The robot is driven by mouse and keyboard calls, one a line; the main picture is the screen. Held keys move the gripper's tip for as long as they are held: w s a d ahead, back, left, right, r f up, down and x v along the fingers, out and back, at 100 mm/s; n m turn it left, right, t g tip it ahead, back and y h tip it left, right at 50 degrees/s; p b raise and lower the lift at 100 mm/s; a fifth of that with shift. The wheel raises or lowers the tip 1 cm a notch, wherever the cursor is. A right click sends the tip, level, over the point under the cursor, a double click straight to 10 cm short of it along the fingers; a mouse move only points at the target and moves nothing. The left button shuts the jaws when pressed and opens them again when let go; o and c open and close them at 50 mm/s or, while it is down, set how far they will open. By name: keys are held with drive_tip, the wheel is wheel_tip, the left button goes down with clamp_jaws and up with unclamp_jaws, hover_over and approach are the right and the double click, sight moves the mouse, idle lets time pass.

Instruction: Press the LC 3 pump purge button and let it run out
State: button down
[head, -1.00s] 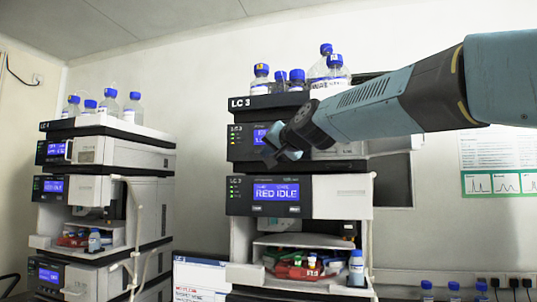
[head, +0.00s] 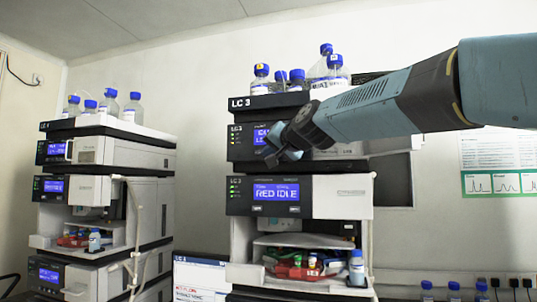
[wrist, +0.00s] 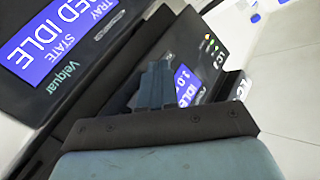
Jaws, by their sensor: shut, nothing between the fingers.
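The LC 3 stack (head: 242,214) stands in the middle of the head view. Its upper module (head: 240,146), below the top tray marked LC 3, has a blue display (head: 261,135) partly covered by my gripper (head: 273,158). My gripper is shut and empty, in front of this upper module's panel at the display's lower right. No purge button can be made out; that part of the panel is hidden. In the wrist view the shut fingers (wrist: 154,83) overlap the upper module's panel, next to its display (wrist: 187,86). Contact cannot be told.
Blue-capped bottles (head: 334,70) stand on top of the stack. Another stack (head: 100,190) is at the left, with a monitor (head: 199,278) between them. Open space lies between the stacks.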

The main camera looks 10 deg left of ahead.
drive_tip(key=shift+w, duration=0.4)
idle(0.6)
drive_tip(key=shift+s, duration=0.85)
drive_tip(key=shift+s+a, duration=0.2)
drive_tip(key=shift+s, duration=2.25)
